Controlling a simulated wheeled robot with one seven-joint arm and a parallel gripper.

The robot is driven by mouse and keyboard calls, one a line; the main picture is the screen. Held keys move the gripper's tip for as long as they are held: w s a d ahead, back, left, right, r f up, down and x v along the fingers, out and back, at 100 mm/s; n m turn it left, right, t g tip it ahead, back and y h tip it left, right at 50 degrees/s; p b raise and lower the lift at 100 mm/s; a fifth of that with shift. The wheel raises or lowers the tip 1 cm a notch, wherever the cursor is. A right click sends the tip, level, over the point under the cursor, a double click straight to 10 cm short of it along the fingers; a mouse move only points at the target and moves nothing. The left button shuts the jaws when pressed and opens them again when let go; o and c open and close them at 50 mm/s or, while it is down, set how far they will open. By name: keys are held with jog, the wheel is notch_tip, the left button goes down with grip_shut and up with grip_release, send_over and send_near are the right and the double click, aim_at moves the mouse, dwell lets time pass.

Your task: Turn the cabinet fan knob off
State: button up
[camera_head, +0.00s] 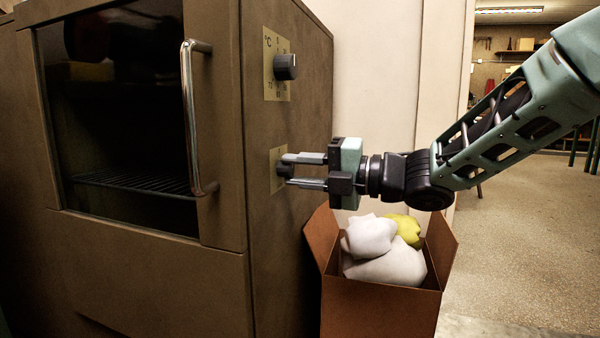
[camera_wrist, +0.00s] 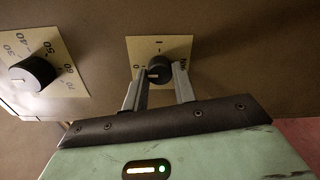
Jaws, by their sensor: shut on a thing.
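The fan knob (camera_head: 283,172) is the lower dark knob on the cabinet's side face, on a pale plate. In the wrist view the knob (camera_wrist: 160,71) is round and black, with a short pale mark toward its left side. Its plate (camera_wrist: 136,48) carries a 0 at the left, a stroke at the top and small lettering at the right. My gripper (camera_head: 286,170) reaches in from the right, shut on the knob with one finger on each side. In the wrist view the fingers (camera_wrist: 160,84) partly hide the plate's lower part.
A temperature knob (camera_head: 285,67) sits on its own scale plate above. The brown cabinet (camera_head: 150,285) has a glass door with a metal handle (camera_head: 190,120). An open cardboard box (camera_head: 378,310) with white and yellow cloths stands below my gripper. Floor at right is clear.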

jog(key=shift+f, duration=0.1)
jog(key=o, duration=1)
jog(key=shift+d, duration=0.1)
jog(key=p+v, duration=0.6)
jog(key=v, duration=1.1)
jog(key=shift+d, duration=0.15)
